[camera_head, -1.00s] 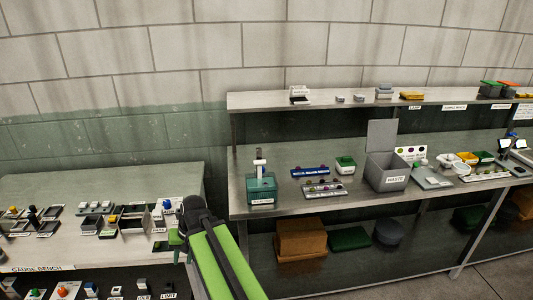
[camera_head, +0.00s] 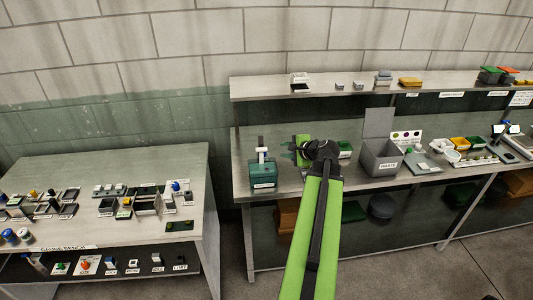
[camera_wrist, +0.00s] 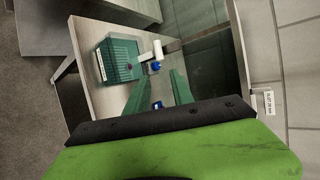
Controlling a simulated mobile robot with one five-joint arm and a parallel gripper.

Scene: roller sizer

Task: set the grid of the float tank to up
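The float tank looks to be the teal box (camera_head: 262,177) with a white label on its front, at the left end of the middle bench. A white upright part with a dark top (camera_head: 262,150) stands at its back. In the wrist view the tank (camera_wrist: 120,62) shows ribbed teal walls, with a white handle-like part (camera_wrist: 150,50) and a small blue piece (camera_wrist: 154,67) beside it. I cannot tell the grid's position. My gripper (camera_head: 287,151) is just right of the tank, pointing toward it. Its teal fingers (camera_wrist: 158,90) are apart, with nothing held between them.
A grey waste bin (camera_head: 381,160) with a raised lid stands farther right on the bench. A shelf (camera_head: 260,88) with small items runs above. The gauge bench (camera_head: 110,235) with many small parts is at left, across a gap. My arm hides bench items right of the tank.

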